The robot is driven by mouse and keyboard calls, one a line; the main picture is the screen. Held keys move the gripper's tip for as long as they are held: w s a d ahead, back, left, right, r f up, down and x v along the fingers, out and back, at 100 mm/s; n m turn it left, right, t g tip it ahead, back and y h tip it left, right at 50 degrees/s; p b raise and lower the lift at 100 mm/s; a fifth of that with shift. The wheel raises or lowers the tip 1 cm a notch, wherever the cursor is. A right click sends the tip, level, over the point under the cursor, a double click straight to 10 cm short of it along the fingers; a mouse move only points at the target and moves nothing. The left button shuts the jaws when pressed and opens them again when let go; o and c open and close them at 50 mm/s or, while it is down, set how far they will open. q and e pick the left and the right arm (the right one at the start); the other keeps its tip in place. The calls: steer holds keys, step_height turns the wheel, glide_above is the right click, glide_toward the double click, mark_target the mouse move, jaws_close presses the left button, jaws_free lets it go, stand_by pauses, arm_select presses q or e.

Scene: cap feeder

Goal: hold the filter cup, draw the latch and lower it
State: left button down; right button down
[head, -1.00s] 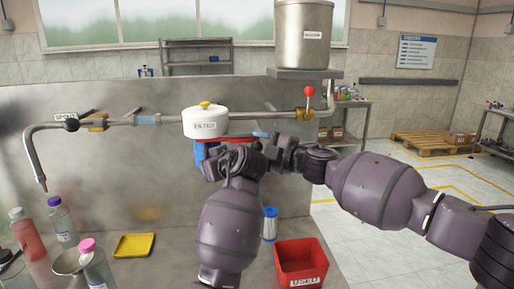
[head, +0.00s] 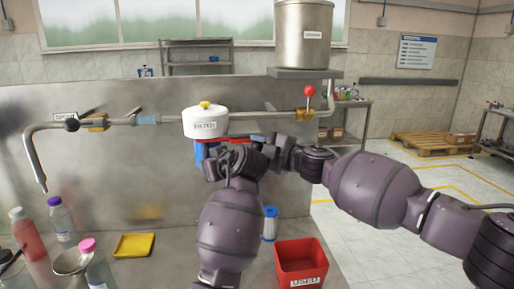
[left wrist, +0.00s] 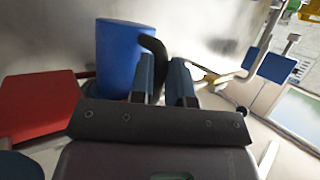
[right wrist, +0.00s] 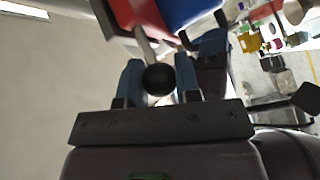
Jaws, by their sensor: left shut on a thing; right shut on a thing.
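The white filter housing (head: 205,122) with a yellow knob sits on the pipe. The blue filter cup (head: 199,153) hangs under it, partly hidden by my arms; it also shows in the left wrist view (left wrist: 119,58). My left gripper (left wrist: 163,72) is shut on the cup's dark curved handle (left wrist: 154,46). A red part (head: 240,140), likely belonging to the latch, shows beside the cup. My right gripper (right wrist: 159,80) is shut on a black ball knob (right wrist: 158,79) on a pale rod leading to the red part (right wrist: 138,14). In the head view, both grippers' fingertips are largely hidden.
A red-knobbed valve (head: 309,93) is on the pipe at right. A red bin (head: 300,265), a blue-and-white cartridge (head: 270,224), a yellow tray (head: 134,245) and several bottles (head: 62,220) stand below. A metal tank (head: 303,35) stands on a shelf above.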

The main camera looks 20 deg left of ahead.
steer(key=w+d, duration=0.4)
steer(key=d, duration=0.2)
steer(key=shift+d, duration=0.35)
steer(key=shift+w, duration=0.1)
steer(key=c, duration=0.8)
jaws_free()
steer(key=shift+w+d, duration=0.1)
steer(key=shift+d, duration=0.05)
steer(key=v, duration=1.2)
